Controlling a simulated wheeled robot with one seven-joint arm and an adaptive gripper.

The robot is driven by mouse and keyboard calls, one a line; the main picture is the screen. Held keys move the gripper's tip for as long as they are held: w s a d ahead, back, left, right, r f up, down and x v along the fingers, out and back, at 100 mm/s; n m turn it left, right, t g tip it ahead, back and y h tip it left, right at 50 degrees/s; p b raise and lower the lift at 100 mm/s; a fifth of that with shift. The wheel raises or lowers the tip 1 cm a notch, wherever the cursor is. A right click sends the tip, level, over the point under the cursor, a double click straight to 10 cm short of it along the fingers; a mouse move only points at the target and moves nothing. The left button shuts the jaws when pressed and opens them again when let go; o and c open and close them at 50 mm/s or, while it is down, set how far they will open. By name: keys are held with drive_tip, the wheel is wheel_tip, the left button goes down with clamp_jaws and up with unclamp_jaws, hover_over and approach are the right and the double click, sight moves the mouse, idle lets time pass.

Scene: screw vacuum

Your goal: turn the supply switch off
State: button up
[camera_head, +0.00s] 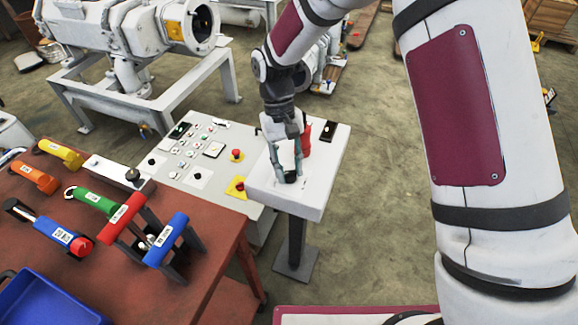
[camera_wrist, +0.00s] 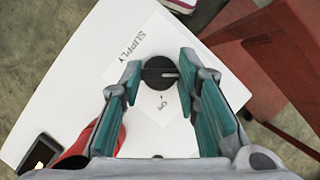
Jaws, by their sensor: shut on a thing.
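The supply switch is a round black knob (camera_wrist: 157,70) on a white panel, with the label "SUPPLY" (camera_wrist: 125,45) beside it. A pale line on the knob points right in the wrist view. A small mark, too small to read surely, is printed below it. In the head view the knob (camera_head: 290,178) sits on top of a white pedestal box (camera_head: 314,187). My gripper (camera_wrist: 158,82) has its teal fingers on either side of the knob, closed on it. It also shows in the head view (camera_head: 287,172), pointing down at the box top.
A red object (camera_head: 306,138) stands on the box behind my gripper. A control console (camera_head: 200,160) with buttons and two red emergency stops adjoins the box at left. A red-brown table (camera_head: 170,285) with coloured-handled tools is at lower left. Open floor lies right of the pedestal.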

drive_tip(key=shift+n, duration=0.4)
drive_tip(key=o, duration=1.2)
drive_tip(key=shift+c, duration=0.2)
drive_tip(key=shift+w, duration=0.1)
drive_tip(key=v, duration=1.2)
drive_tip(key=shift+a, duration=0.25)
drive_tip(key=shift+d, duration=0.1)
